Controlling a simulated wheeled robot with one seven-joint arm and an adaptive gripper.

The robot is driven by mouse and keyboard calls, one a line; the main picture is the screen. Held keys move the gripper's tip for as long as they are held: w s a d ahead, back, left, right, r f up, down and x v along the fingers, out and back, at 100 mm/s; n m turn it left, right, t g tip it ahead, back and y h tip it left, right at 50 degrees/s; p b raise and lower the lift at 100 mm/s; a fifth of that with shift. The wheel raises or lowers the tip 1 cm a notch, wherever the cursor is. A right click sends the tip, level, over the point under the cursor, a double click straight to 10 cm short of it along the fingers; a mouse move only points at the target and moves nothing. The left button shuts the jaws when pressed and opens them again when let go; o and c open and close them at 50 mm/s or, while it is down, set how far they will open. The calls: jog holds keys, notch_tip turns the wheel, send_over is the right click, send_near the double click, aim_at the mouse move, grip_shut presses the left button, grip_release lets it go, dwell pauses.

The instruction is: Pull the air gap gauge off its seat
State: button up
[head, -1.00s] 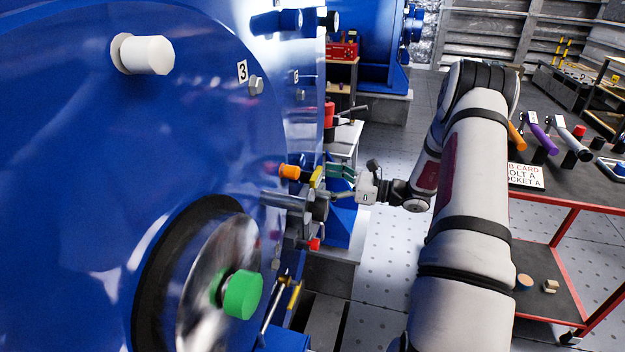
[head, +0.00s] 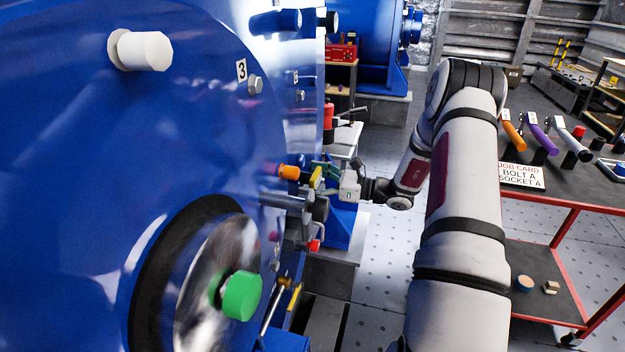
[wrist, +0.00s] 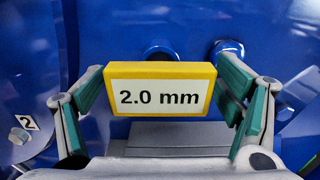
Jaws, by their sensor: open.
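The air gap gauge is a yellow block with a white "2.0 mm" label (wrist: 160,97), upright in the middle of the wrist view. In the head view its small yellow end (head: 316,178) shows beside the blue motor housing. My gripper (wrist: 163,88) is open, with one teal-padded finger on each side of the block. The gauge's seat is hidden.
The blue motor housing (head: 80,130) fills the left, with an orange knob (head: 289,172) and grey cylinders (head: 287,202) near the gauge. A grey block (wrist: 180,134) lies below the gauge. A red-framed cart (head: 565,215) with tools stands right. Floor between is clear.

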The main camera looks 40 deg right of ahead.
aim_at(319, 180)
dwell(0.7)
jog(key=c, duration=1.6)
jog(key=shift+s+d, duration=0.1)
jog(key=shift+p+v, duration=0.5)
jog(key=shift+v, duration=2.35)
jog(key=shift+p+v, duration=0.3)
jog(key=shift+v, duration=10.7)
